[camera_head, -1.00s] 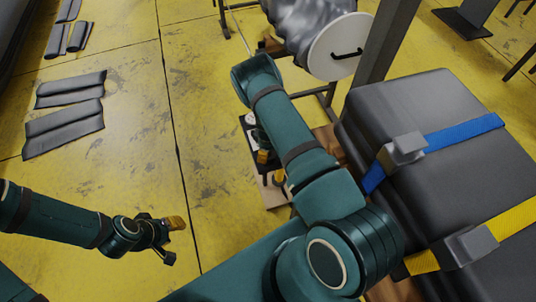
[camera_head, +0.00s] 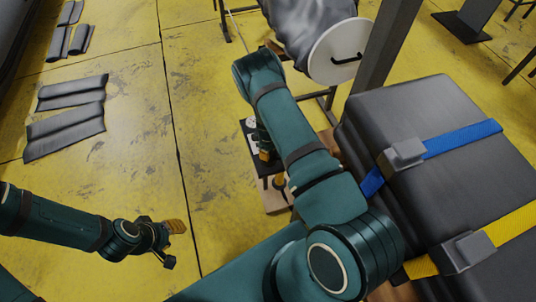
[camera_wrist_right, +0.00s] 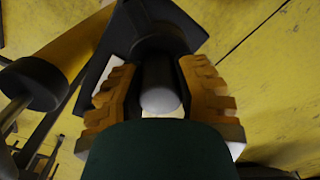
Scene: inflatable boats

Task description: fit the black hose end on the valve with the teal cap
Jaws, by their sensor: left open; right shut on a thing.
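My right gripper (camera_wrist_right: 158,80) has its orange fingers on either side of a dark cylindrical piece, which looks like the black hose end (camera_wrist_right: 158,72). Its near end is pale and rounded, and a wider dark collar lies beyond it. In the head view my right arm hides most of this gripper; an orange finger part (camera_head: 265,155) shows beside the arm. My left gripper (camera_head: 172,239) is open and empty above the yellow floor at the lower left. I cannot make out the teal cap or its valve in either view.
A low board (camera_head: 274,200) with small items lies partly under my right arm. A black padded block (camera_head: 440,105) with blue and yellow straps stands at the right. A grey roll with a white disc end (camera_head: 338,48) is at the top. Black pads (camera_head: 65,130) lie on the floor left.

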